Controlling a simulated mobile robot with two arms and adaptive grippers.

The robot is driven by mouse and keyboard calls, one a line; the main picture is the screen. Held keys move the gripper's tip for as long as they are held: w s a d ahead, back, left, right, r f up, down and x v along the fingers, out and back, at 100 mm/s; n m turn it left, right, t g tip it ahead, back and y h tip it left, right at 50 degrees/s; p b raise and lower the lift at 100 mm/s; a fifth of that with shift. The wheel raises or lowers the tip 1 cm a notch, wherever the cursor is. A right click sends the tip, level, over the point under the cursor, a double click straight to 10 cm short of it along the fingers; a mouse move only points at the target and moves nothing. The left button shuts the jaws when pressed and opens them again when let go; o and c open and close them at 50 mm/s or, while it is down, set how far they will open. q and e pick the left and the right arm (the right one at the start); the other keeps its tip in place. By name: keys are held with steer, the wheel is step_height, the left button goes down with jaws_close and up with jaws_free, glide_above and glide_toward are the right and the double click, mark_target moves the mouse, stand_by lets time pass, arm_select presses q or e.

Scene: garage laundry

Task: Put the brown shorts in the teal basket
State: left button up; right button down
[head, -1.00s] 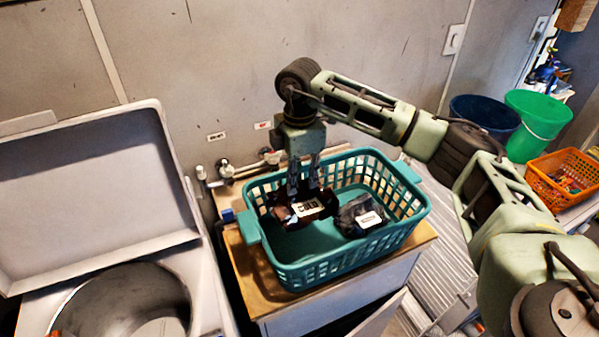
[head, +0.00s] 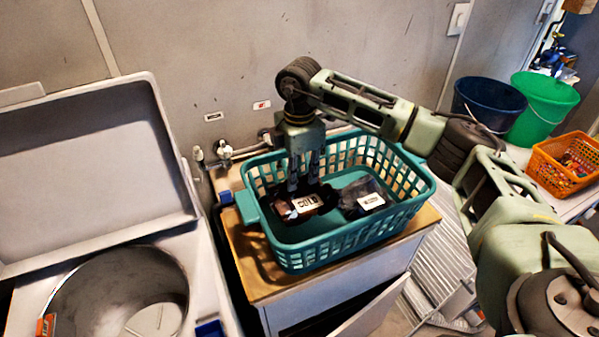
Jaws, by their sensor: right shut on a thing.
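The teal basket (head: 333,241) stands on a small wooden-topped cabinet against the wall. The brown shorts (head: 284,208), dark brown with a white label reading "COLD", are inside the basket at its left part. My right gripper (head: 304,184) points straight down into the basket and is shut on the brown shorts. Its fingers partly cover the back of the shorts. I cannot tell whether the shorts rest fully on the basket floor. My left gripper is not in view.
A dark grey garment (head: 358,190) with a white label lies in the basket, right of the shorts. An open-lidded washer with a drum (head: 120,290) is at left. Blue (head: 485,100) and green (head: 540,108) buckets and an orange basket (head: 566,160) stand at right.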

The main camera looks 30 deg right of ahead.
steer(key=c, duration=1.6)
jaws_free()
step_height(320, 180, up, 9)
steer(key=p, duration=0.5)
